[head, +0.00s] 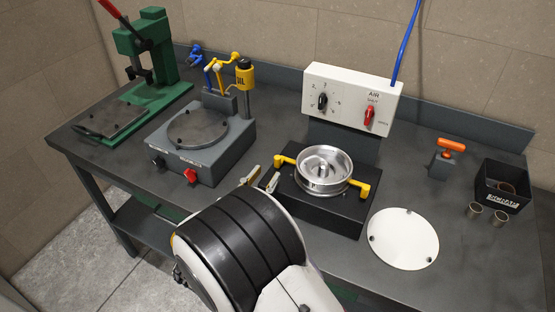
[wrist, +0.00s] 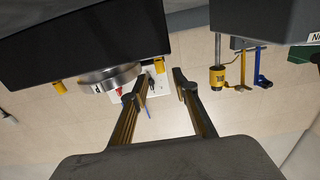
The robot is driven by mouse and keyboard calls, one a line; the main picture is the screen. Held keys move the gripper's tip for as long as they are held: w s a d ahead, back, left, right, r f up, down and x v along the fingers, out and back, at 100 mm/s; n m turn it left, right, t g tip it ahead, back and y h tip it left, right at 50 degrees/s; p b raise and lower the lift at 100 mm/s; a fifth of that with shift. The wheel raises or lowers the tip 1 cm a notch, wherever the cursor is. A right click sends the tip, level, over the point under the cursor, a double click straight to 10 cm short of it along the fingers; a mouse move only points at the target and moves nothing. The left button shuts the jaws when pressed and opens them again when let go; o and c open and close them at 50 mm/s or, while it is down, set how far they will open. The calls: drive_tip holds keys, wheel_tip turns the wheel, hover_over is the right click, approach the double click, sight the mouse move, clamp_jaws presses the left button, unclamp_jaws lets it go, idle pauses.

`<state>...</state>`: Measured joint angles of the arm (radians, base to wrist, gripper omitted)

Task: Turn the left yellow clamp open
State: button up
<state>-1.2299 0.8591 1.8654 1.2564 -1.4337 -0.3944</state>
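The left yellow clamp (head: 283,160) sits at the left side of a round metal dish (head: 325,168) on a black block (head: 318,208) in the head view. A second yellow clamp (head: 364,189) is at the dish's right side. My gripper (head: 261,178) is just left of and in front of the left clamp, with its two fingers apart and nothing between them. In the wrist view, turned upside down, my gripper (wrist: 160,80) is open. The dish (wrist: 108,78) and right clamp (wrist: 59,87) show left of the fingers; the left clamp (wrist: 158,65) shows partly near the fingertips.
A grey fixture (head: 202,140) with a yellow oil can (head: 244,75) stands left of my gripper. A white control box (head: 350,100) is behind the block. A white disc (head: 403,238) lies to its right. A green press (head: 148,60) stands far left.

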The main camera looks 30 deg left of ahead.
sight(276, 162)
idle(0.4)
drive_tip(key=shift+w, duration=3.9)
drive_tip(key=shift+c, duration=0.5)
clamp_jaws()
